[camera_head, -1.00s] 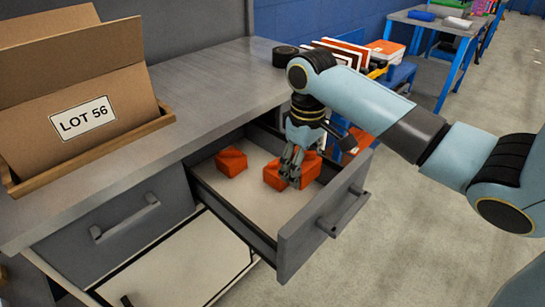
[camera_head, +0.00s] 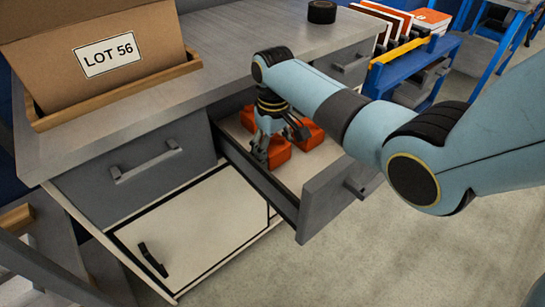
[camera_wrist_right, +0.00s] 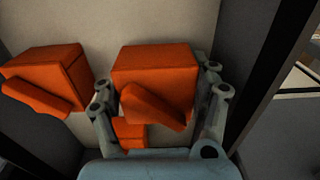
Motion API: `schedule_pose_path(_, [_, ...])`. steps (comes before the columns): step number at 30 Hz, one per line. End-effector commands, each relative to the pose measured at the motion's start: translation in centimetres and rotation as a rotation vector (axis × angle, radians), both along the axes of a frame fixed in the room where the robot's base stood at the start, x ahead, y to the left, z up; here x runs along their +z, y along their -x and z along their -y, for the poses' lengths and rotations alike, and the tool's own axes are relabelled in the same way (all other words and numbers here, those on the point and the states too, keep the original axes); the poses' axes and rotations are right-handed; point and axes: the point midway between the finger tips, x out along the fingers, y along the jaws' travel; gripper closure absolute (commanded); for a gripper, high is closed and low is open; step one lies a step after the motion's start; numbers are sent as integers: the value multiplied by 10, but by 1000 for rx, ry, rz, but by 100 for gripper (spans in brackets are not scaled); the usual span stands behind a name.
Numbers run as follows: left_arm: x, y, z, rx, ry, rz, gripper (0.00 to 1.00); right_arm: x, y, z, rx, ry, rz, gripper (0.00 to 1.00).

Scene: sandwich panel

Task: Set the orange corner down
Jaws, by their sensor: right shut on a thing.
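The orange corner (camera_head: 279,153) is in the open drawer, near its near side wall. My right gripper (camera_head: 262,158) points down into the drawer and is shut on this corner. In the right wrist view the corner (camera_wrist_right: 155,75) sits between the two fingers of my right gripper (camera_wrist_right: 160,100). I cannot tell whether its underside touches the drawer floor. A second orange corner (camera_wrist_right: 48,72) lies to the left in the wrist view, apart from the held one. In the head view other orange pieces show behind the gripper (camera_head: 248,119) and to its right (camera_head: 310,131). My left gripper is not in view.
The drawer (camera_head: 335,195) stands open, its walls close around my right gripper. A cardboard box marked LOT 56 (camera_head: 90,50) stands in a wooden tray on the worktop (camera_head: 235,50). A black roll (camera_head: 321,11) is at the back. Pale drawer floor (camera_head: 315,158) is bare towards the front.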

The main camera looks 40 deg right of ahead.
Motion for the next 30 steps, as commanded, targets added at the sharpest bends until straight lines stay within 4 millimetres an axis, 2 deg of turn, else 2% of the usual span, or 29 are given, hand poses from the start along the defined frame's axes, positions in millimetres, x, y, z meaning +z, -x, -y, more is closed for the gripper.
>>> schedule_pose_path(1, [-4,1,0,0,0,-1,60,-10,0,0,0,-1,-3,73])
schedule_pose_path(3, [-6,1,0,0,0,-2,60,-16,0,0,0,0,-1,73])
schedule_pose_path(15, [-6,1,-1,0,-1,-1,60,-20,0,0,0,0,1,73])
schedule_pose_path(16, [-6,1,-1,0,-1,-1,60,-20,0,0,0,0,1,36])
schedule_pose_path(18, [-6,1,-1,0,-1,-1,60,-20,0,0,0,0,1,27])
schedule_pose_path(23, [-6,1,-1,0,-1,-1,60,-20,0,0,-1,-1,1,7])
schedule_pose_path(30, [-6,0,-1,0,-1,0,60,-19,0,0,-1,-1,1,7])
